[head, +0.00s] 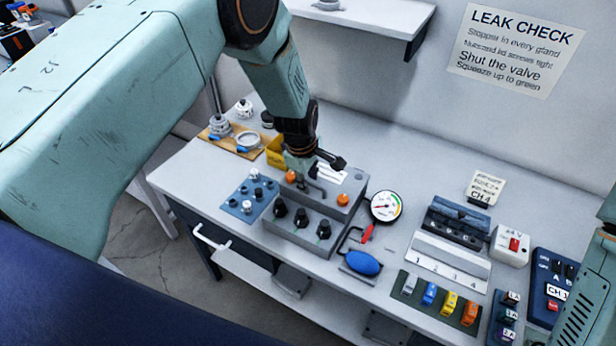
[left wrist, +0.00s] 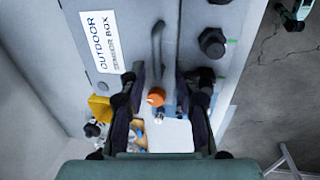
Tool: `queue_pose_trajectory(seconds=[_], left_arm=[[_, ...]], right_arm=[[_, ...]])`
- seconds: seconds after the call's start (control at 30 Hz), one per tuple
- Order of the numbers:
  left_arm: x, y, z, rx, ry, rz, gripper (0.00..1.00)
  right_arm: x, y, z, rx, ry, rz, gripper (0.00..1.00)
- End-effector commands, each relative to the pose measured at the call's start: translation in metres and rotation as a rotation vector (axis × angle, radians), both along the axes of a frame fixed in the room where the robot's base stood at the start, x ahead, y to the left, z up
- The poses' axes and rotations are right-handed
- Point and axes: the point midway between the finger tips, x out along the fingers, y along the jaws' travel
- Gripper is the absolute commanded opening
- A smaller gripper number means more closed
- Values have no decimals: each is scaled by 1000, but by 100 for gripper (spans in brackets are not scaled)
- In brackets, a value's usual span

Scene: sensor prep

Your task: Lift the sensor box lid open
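The grey sensor box (head: 292,234) stands on the bench, several black glands along its front. Its lid (head: 339,211) looks shut and carries two orange knobs (head: 343,199), a bar handle (head: 318,187) and a white label. In the left wrist view the label (left wrist: 101,42) reads "OUTDOOR SENSOR BOX", and the handle (left wrist: 157,48) lies just beyond the fingers, roughly in line with the gap. My left gripper (head: 312,168) is over the lid. Its fingers (left wrist: 165,82) are apart, with an orange knob (left wrist: 156,97) showing between them. Contact with the handle cannot be told. My right gripper is out of view.
A blue mat (head: 240,207) with small parts lies left of the box. A yellow bin (head: 274,152) and a wooden board (head: 215,137) are behind. A gauge (head: 385,206) and blue squeeze bulb (head: 362,263) sit close on the right. A wall shelf (head: 385,16) hangs above.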

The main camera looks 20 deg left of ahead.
Motion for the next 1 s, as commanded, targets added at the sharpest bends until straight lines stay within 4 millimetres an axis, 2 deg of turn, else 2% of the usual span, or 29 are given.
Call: queue_pose_trajectory(seconds=[0.07, 0.47, 1.0], left_arm=[[0, 0, 0, 0, 0, 0, 32], [0, 0, 1, 0, -1, 0, 0], [0, 0, 0, 0, 0, -1, 0]], right_arm=[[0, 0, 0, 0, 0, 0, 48], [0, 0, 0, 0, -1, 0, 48], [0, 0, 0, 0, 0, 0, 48]])
